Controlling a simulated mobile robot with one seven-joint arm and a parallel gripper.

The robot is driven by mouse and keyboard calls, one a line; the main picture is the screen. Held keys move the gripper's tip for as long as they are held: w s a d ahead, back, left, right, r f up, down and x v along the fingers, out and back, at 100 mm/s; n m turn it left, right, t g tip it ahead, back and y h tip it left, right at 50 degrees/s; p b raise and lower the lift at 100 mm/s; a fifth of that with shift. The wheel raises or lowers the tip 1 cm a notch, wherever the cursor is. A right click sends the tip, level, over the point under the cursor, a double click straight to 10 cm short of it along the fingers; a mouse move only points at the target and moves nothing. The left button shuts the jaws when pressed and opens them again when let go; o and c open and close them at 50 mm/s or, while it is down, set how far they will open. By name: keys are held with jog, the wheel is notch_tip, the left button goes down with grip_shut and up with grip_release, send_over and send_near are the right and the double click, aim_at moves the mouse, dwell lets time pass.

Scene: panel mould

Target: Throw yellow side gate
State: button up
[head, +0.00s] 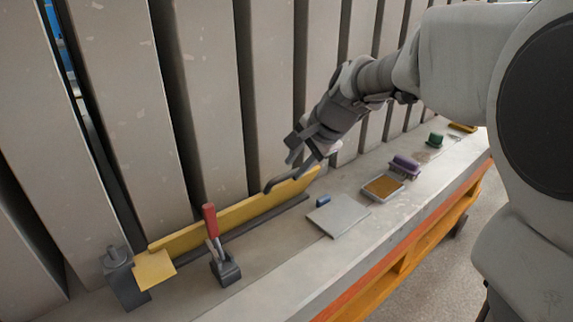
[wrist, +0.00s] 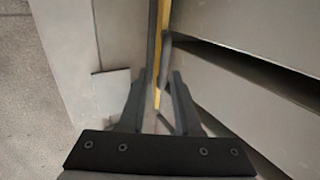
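The yellow side gate (head: 230,213) is a long narrow bar standing on edge along the foot of the grey upright panels in the head view. A dark bent handle (head: 277,182) shows at its right end, close to my gripper (head: 303,160). In the wrist view my gripper (wrist: 159,75) has its two dark fingers apart, with a thin yellow strip of the gate (wrist: 158,97) showing between them. I cannot tell whether a finger touches the handle or gate. A yellow plate (head: 154,270) lies at the gate's left end.
A red-handled clamp (head: 211,222) stands in front of the gate, and a dark block (head: 122,278) sits at its left end. A grey plate (head: 338,216), blue piece (head: 323,201), tan-filled tray (head: 383,187), purple brush (head: 405,164) and green item (head: 435,140) lie along the ledge.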

jog(key=p+v, duration=0.2)
jog(key=v, duration=0.9)
jog(key=shift+s+r, duration=0.2)
jog(key=shift+r, duration=0.05)
jog(key=shift+d, duration=0.1)
jog(key=s+d+n+h+p, duration=0.1)
jog(key=s+n+p, duration=0.3)
jog(key=s, duration=0.6)
jog(key=s+d+n+h+p, duration=0.2)
jog(key=s+n+p, duration=0.2)
jog(key=s+n, duration=0.3)
jog(key=s, duration=0.3)
jog(key=shift+h, duration=0.3)
